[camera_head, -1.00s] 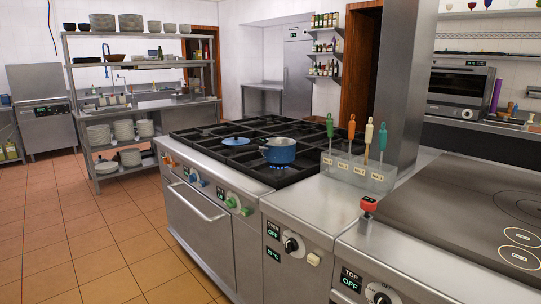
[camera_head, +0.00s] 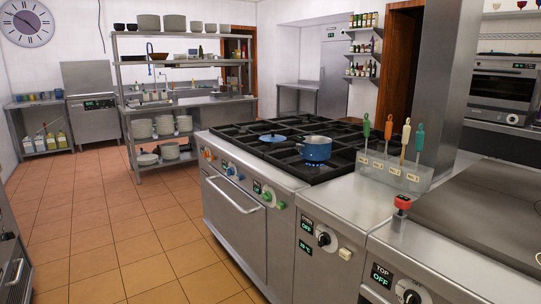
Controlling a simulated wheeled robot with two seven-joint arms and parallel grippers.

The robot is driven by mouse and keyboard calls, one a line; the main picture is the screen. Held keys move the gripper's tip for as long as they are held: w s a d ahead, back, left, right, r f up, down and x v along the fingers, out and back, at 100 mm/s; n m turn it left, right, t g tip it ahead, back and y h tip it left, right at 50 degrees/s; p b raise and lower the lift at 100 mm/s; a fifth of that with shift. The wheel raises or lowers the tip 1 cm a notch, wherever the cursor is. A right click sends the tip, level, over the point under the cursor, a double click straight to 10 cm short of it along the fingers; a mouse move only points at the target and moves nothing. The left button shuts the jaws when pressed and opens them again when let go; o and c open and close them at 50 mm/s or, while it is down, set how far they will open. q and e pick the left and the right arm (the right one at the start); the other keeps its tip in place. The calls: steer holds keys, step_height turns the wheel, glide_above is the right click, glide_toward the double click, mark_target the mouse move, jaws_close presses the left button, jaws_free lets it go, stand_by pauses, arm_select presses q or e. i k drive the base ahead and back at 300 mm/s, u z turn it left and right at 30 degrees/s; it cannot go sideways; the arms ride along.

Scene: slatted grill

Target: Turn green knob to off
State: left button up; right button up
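The green knobs (camera_head: 267,194) are on the front panel of the stainless steel stove (camera_head: 233,207), right of the blue and orange knobs. One green knob sits above and left of the other. A small dark display is beside them; I cannot read it. Neither of my grippers is in view, and nothing touches the green knobs.
A counter unit with a black knob (camera_head: 324,239) adjoins the stove on the right. A clear holder (camera_head: 394,172) with colored-handled tools stands on it. A metal unit (camera_head: 14,268) is at the lower left edge. The tiled floor (camera_head: 130,230) before the stove is clear.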

mark_target(266, 197)
steer(key=z, duration=0.75)
steer(key=k, duration=0.15)
steer(key=u, duration=1.8)
steer(key=i, duration=2.15)
steer(key=z, duration=1.3)
steer(key=i, duration=0.95)
steer(key=z, duration=0.65)
